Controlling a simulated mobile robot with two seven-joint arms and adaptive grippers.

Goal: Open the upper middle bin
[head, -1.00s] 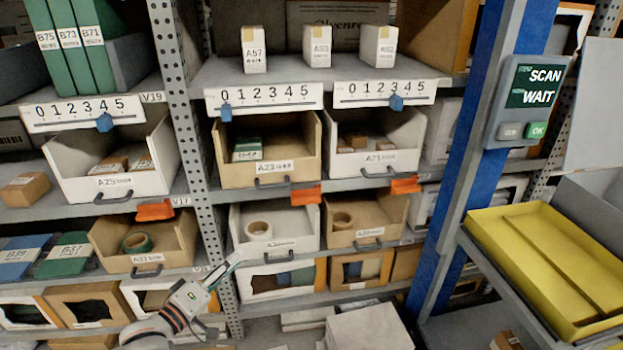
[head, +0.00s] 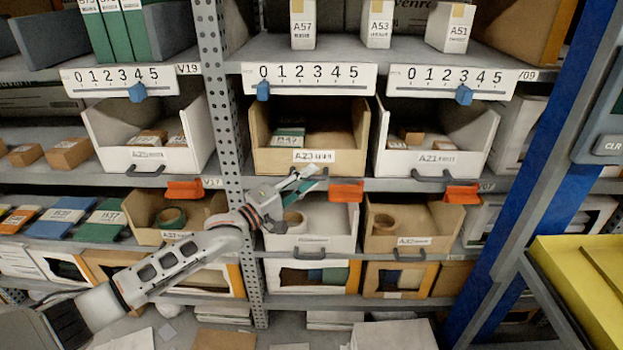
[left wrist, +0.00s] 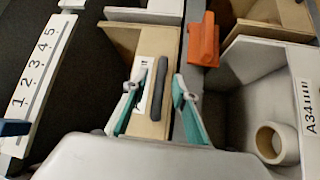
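The upper middle bin (head: 262,153), brown with a white label reading A23, stands on the upper shelf between two white bins. A green-topped box (head: 287,138) lies inside it. In the left wrist view its brown front (left wrist: 157,42) has a dark bar handle (left wrist: 157,88). My left gripper (head: 308,178) is just in front of this bin's lower front and hides part of the handle in the head view. The left wrist view shows its teal-padded fingers (left wrist: 158,92) spread apart, one on each side of the handle, with gaps visible. My right gripper is not in view.
An orange clip (head: 346,190) hangs at the shelf edge right of my gripper. Below is a white bin (head: 335,228) with a tape roll (head: 293,221). A perforated post (head: 222,110) stands left of the bin. A blue post (head: 550,150) and yellow tray (head: 575,262) are right.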

